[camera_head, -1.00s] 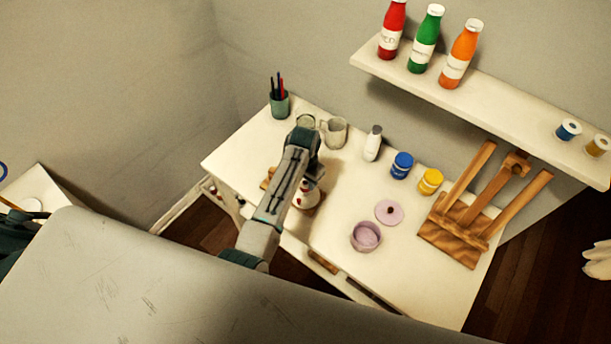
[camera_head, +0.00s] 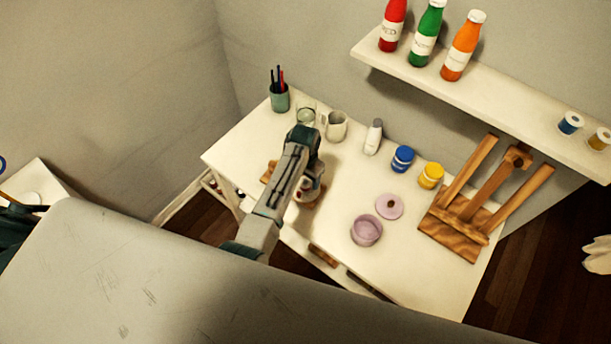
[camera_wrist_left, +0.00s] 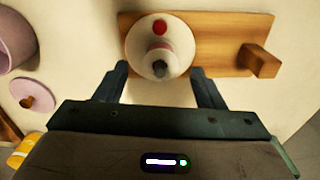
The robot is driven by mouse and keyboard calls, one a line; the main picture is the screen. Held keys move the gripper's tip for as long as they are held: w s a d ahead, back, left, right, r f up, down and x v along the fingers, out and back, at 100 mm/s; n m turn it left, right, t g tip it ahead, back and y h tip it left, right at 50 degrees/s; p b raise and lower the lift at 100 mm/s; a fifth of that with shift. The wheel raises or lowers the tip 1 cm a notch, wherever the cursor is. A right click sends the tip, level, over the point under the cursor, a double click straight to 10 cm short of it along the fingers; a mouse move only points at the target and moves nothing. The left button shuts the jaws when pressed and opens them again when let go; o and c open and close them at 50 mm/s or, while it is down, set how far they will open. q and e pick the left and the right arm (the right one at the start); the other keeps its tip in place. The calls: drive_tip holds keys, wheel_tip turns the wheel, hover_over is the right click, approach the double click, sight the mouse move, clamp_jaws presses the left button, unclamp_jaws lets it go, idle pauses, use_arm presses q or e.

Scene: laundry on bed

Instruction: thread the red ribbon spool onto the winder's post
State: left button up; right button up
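In the left wrist view the winder (camera_wrist_left: 215,27) is a wooden board with an upright block at its right end. A white disc with a red knob (camera_wrist_left: 160,27) sits on it. In front of the disc is the white-flanged spool (camera_wrist_left: 146,67), with a little red behind its near flange. A grey post tip (camera_wrist_left: 160,68) shows at the flange's centre, so the spool appears to be around the post. My left gripper (camera_wrist_left: 160,72) is open, its fingers on either side of the spool with gaps. In the head view my left arm (camera_head: 285,185) hides most of this.
A mauve bowl (camera_head: 366,231) and its lid (camera_head: 389,206) are right of the winder. A mug (camera_head: 336,126), blue jar (camera_head: 402,158), yellow jar (camera_head: 430,175) and easel (camera_head: 468,220) stand on the white desk (camera_head: 345,190). A shelf (camera_head: 500,100) overhangs the back right.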

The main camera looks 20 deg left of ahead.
use_arm(q)
drive_tip(key=shift+r, duration=0.1)
wheel_tip(320, 180, up, 11)
drive_tip(key=b, duration=0.2)
drive_tip(key=shift+s+f+b, duration=0.15)
drive_tip(key=shift+f+b, duration=0.05)
drive_tip(key=shift+b, duration=0.2)
idle(0.3)
